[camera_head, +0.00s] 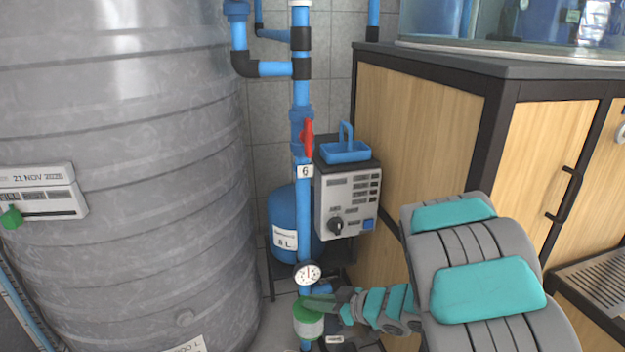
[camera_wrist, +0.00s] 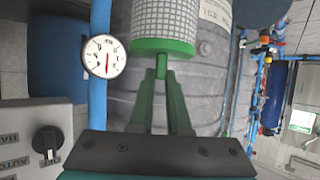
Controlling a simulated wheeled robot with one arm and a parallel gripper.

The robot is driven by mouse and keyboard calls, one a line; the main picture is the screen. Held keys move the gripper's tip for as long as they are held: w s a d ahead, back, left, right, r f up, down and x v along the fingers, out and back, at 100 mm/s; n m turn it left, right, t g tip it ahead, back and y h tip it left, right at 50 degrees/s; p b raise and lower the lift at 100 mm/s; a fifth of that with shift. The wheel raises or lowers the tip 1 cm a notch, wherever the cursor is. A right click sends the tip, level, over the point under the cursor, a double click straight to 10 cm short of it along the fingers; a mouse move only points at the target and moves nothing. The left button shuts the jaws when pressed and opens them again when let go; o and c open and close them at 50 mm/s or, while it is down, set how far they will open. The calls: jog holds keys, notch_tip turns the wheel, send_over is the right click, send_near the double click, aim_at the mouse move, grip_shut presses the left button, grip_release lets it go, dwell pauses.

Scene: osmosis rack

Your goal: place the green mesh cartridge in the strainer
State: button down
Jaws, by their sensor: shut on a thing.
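The green mesh cartridge has a pale mesh body and green end parts. It shows at the bottom centre of the head view (camera_head: 309,326), close to the blue pipe. In the wrist view the cartridge (camera_wrist: 165,22) is at the top, its upper part cut off by the frame. My gripper (camera_head: 319,302) reaches in from the right. Its green fingers (camera_wrist: 161,70) close together on the narrow green tab of the cartridge. I cannot clearly identify the strainer in either view.
A blue pipe (camera_head: 303,220) carries a red-handled valve (camera_head: 307,138) and a pressure gauge (camera_head: 307,273). A large grey tank (camera_head: 120,190) stands left. A control box (camera_head: 347,205) with a blue basket (camera_head: 345,152) on top and a wooden cabinet (camera_head: 415,130) stand right.

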jog(key=w+d+r+m+t+h, duration=0.4)
jog(key=w+d+m+h, duration=0.6)
jog(key=w+d, duration=0.3)
jog(key=shift+d+m+t+h, duration=0.4)
jog(key=shift+d+m+t, duration=0.25)
jog(key=shift+t, duration=0.25)
jog(key=shift+a+f, duration=0.1)
jog(key=shift+a, duration=0.05)
